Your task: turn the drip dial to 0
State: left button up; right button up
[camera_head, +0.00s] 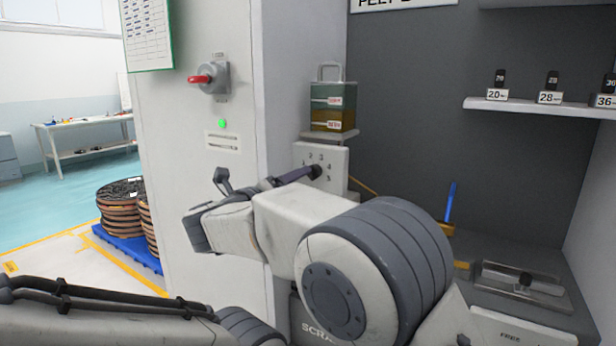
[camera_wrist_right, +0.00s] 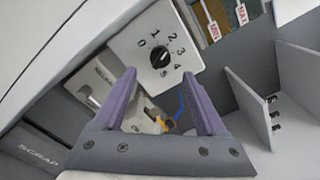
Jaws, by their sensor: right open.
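Nothing is between the fingers that I can see held. My left gripper is out of view.
An oil box (camera_head: 334,105) with a handle and level labels stands above the dial. A grey cabinet carries a red-handled switch (camera_head: 203,79). A shelf (camera_head: 540,106) holds small tagged items at right. A blue upright tool (camera_head: 451,200) stands near the bench behind my right arm.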

aim_at(308, 176)
jog(key=x, duration=0.6)
jog(key=shift+w, duration=0.25)
jog(key=shift+c, duration=0.3)
grip_shut()
jog(key=shift+p, duration=0.3)
